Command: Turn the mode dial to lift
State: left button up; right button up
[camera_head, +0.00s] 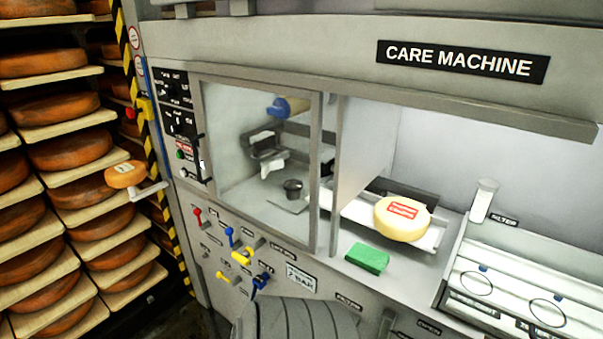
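The control panel (181,122) is on the left front of the care machine, beside the glass window. It has two black label plates, an upper one (174,88) and a lower one (181,124), with small white marks. The mode dial is too small to pick out, and its setting cannot be read. A green button (180,154) and a black upright handle (199,158) sit on or beside the panel. Neither of my grippers is in view.
Racks of cheese wheels (70,150) stand at the left. Coloured valve handles (229,236) stick out below the window (245,125). A pale cheese (402,219) with a red label and a green block (367,258) lie at the open bay. A ribbed grey shape (295,320) fills the bottom middle.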

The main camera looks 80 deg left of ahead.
aim_at(168, 92)
jog(key=u, duration=2.75)
jog(key=k, duration=0.45)
jog(key=u, duration=2)
jog(key=i, duration=2.05)
jog(key=z, duration=0.3)
